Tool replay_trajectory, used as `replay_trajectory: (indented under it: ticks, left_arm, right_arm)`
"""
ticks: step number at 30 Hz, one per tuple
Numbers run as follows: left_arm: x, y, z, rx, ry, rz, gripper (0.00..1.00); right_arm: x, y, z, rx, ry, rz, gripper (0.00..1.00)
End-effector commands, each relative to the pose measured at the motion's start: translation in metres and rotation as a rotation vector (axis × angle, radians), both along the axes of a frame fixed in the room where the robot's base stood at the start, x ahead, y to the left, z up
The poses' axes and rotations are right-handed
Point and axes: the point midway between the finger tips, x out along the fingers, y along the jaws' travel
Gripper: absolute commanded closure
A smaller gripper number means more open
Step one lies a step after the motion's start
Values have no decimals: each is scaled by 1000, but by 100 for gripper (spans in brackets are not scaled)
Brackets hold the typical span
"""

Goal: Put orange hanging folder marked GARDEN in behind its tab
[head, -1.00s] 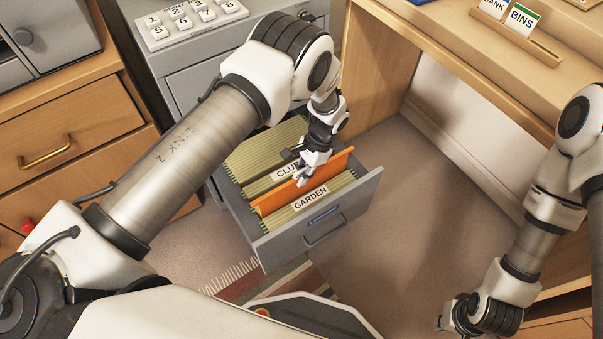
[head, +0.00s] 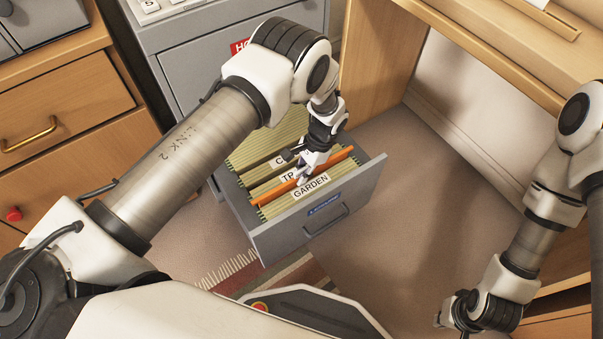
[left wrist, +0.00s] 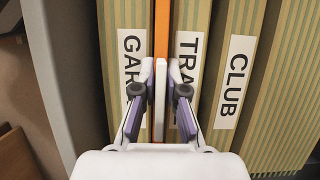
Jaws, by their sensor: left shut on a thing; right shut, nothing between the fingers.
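The orange hanging folder (head: 338,158) stands low in the open drawer, just behind the GARDEN tab (head: 311,186) and in front of a tab that reads TRA, its rest hidden. In the left wrist view the orange folder (left wrist: 162,30) runs between the GARDEN tab (left wrist: 132,60) and the TRA tab (left wrist: 187,75). My left gripper (head: 303,176) is shut on its top edge; in the left wrist view the fingers (left wrist: 160,100) close on it from both sides. My right gripper (head: 450,314) is shut and empty, at the lower right, away from the drawer.
The grey drawer front (head: 330,211) is pulled out from the grey cabinet (head: 195,66). Green folders and a CLUB tab (left wrist: 232,75) lie further back. A wooden drawer unit (head: 60,120) stands left and a wooden desk (head: 500,50) right. A striped rug lies below.

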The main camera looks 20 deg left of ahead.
Motion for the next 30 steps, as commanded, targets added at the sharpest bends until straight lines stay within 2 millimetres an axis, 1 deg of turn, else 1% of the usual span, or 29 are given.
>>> replay_trajectory:
  ticks: [2, 3, 5, 6, 14, 17, 20, 27, 30]
  left_arm:
    - [0, 0, 0, -1, -1, 0, 100]
    - [0, 0, 0, -1, -1, 0, 86]
    - [0, 0, 0, -1, 0, 0, 64]
    - [0, 0, 0, -1, 0, 0, 60]
    - [0, 0, 1, -1, 1, 0, 60]
    - [2, -2, 6, -1, -1, 0, 60]
    - [7, -5, 20, -2, -4, 0, 60]
    - [25, -20, 77, -1, -4, -1, 60]
    - [31, -24, 95, -1, -2, 0, 60]
  right_arm:
    - [0, 0, 1, 0, -1, 0, 100]
    - [0, 0, 1, 0, -1, 0, 100]
    - [0, 0, 1, 0, -1, 0, 100]
    - [0, 0, 1, 0, -1, 0, 100]
    - [0, 0, 1, 0, -1, 0, 100]
    - [0, 0, 1, 0, 0, 0, 100]
    - [0, 0, 2, 0, 0, 0, 100]
    - [0, 0, 1, 0, -1, 0, 100]
    - [0, 0, 1, 0, -1, 0, 100]
